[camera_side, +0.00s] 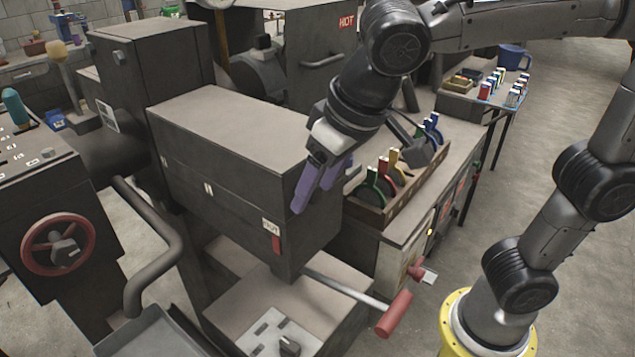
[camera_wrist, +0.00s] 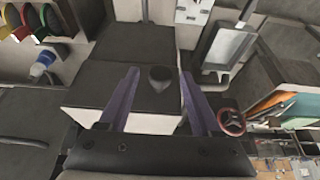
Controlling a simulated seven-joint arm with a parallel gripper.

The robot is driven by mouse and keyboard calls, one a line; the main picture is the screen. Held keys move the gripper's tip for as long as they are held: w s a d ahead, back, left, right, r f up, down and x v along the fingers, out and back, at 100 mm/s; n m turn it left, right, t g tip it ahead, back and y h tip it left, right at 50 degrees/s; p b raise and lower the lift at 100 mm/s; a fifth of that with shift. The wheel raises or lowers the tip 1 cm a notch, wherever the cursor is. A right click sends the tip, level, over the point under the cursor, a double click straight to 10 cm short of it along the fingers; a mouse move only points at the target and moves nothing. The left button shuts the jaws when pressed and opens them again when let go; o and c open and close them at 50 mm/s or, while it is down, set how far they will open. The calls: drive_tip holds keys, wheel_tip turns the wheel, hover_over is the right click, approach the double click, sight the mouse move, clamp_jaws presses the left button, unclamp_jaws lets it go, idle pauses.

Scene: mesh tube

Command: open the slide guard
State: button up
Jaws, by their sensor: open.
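A large dark box-shaped housing with a pale top (camera_side: 230,120) stands left of my gripper in the side view. My gripper (camera_side: 320,188) has two purple fingers, apart and empty, at the housing's right end. In the wrist view my gripper (camera_wrist: 159,71) has its fingers on either side of the knob as seen, with gaps to both.
A red-handled lever (camera_side: 393,313) sticks out below the housing. A rack of coloured levers (camera_side: 385,195) stands close right of my gripper. A red handwheel (camera_side: 58,246) and a curved grey pipe (camera_side: 160,245) are at left. Open floor (camera_side: 560,110) lies at far right.

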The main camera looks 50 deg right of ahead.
drive_tip(key=shift+c, duration=0.3)
clamp_jaws()
idle(1.1)
